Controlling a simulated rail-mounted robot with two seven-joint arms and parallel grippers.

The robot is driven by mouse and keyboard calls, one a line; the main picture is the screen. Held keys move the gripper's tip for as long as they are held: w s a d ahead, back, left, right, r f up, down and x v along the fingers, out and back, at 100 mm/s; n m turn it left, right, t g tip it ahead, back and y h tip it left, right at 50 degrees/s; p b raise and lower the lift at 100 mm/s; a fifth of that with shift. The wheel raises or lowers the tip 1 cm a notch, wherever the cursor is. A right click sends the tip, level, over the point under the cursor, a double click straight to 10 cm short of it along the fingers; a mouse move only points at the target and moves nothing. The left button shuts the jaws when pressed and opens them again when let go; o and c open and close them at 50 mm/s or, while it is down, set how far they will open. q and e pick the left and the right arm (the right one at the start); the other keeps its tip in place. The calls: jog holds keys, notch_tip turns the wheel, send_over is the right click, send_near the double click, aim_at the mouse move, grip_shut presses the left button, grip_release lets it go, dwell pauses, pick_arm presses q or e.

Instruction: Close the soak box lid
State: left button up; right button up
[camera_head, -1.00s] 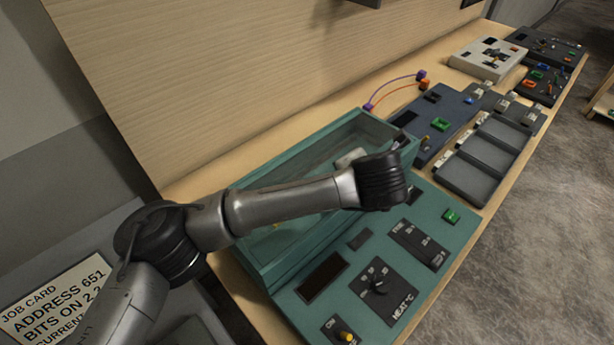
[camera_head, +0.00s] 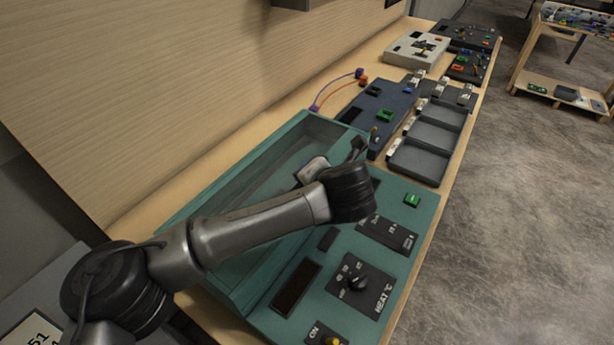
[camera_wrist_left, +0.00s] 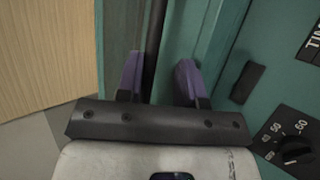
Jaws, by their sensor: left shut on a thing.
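The teal soak box (camera_head: 225,285) stands on the bench, with its control panel on the right side. Its glazed lid (camera_head: 300,124) shows as a teal frame with clear glass; my arm covers part of it, and I cannot tell its exact angle. My left gripper (camera_head: 312,168) is at the box's far part, its fingers mostly hidden by my wrist in the head view. In the left wrist view its purple fingers (camera_wrist_left: 160,78) are shut on a teal part of the lid (camera_wrist_left: 172,45), with a dark bar (camera_wrist_left: 155,40) beside it. My right gripper is out of view.
A heat knob (camera_head: 356,282), a green button (camera_head: 412,199) and a yellow-tipped switch (camera_head: 333,341) are on the panel. Beyond the box are a dark blue console (camera_head: 372,110), grey trays (camera_head: 420,160) and a cable pair (camera_head: 340,90). A wooden wall panel (camera_head: 180,90) rises behind.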

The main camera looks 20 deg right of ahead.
pick_arm(q)
jog(key=shift+o, duration=1.2)
jog(key=shift+s+d+f, duration=0.2)
jog(key=shift+s+f, duration=0.05)
jog(key=shift+f, duration=0.3)
jog(key=shift+s+r, duration=0.1)
jog(key=shift+r, duration=0.1)
jog(key=p+v, duration=0.1)
jog(key=v, duration=1.2)
jog(key=shift+a+r, duration=0.2)
jog(key=shift+r, duration=0.35)
